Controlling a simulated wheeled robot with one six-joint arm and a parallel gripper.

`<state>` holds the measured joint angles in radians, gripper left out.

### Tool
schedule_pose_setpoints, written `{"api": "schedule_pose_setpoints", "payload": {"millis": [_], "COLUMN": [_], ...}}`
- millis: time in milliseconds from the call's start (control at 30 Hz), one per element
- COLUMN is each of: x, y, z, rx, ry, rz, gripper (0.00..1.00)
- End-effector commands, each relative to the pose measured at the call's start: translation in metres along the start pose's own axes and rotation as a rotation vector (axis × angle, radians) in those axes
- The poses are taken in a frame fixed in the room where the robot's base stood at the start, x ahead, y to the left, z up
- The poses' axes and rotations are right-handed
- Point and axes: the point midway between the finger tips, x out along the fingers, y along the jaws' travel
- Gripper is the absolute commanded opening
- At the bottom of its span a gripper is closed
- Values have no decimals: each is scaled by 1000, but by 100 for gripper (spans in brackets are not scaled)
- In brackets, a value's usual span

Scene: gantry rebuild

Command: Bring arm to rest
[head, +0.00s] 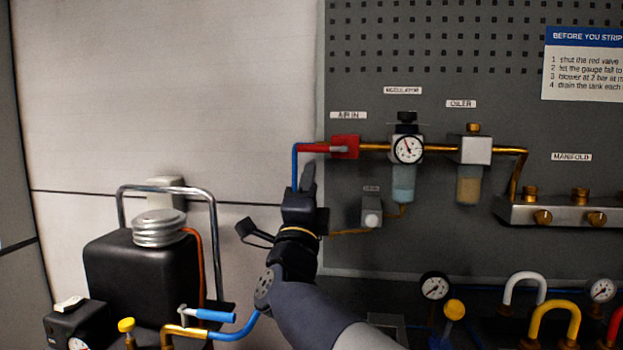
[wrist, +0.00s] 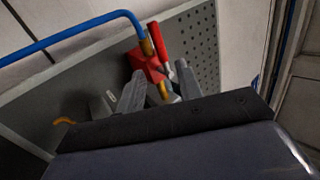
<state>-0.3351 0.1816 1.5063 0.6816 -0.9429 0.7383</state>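My gripper (head: 308,172) is raised in front of the wall in the head view, pointing up, with its fingertips just below the red fitting by the AIR IN label. In the wrist view its two grey fingers (wrist: 160,88) stand apart, with nothing seen held between them. The red valve (head: 345,147) sits on the brass pipe at the panel's left edge. It also shows beyond the fingers in the wrist view (wrist: 147,64). My arm reaches up from the bottom of the head view. Whether the fingertips touch anything cannot be told.
A blue hose (head: 295,168) runs up close to my gripper. The regulator (head: 404,180) and oiler (head: 470,182) hang on the panel to the right. A black compressor (head: 140,275) with a chrome handle (head: 215,255) stands lower left. The wall at upper left is bare.

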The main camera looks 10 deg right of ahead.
Motion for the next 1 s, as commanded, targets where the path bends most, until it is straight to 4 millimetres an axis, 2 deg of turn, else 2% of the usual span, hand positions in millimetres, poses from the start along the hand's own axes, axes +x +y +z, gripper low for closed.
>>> {"api": "schedule_pose_setpoints", "payload": {"millis": [333, 467, 1000], "x": [0, 8, 93], "y": [0, 0, -1], "z": [0, 0, 0], "rx": [0, 0, -1], "ry": [0, 0, 0], "rz": [0, 1, 0], "gripper": [34, 34, 34]}}
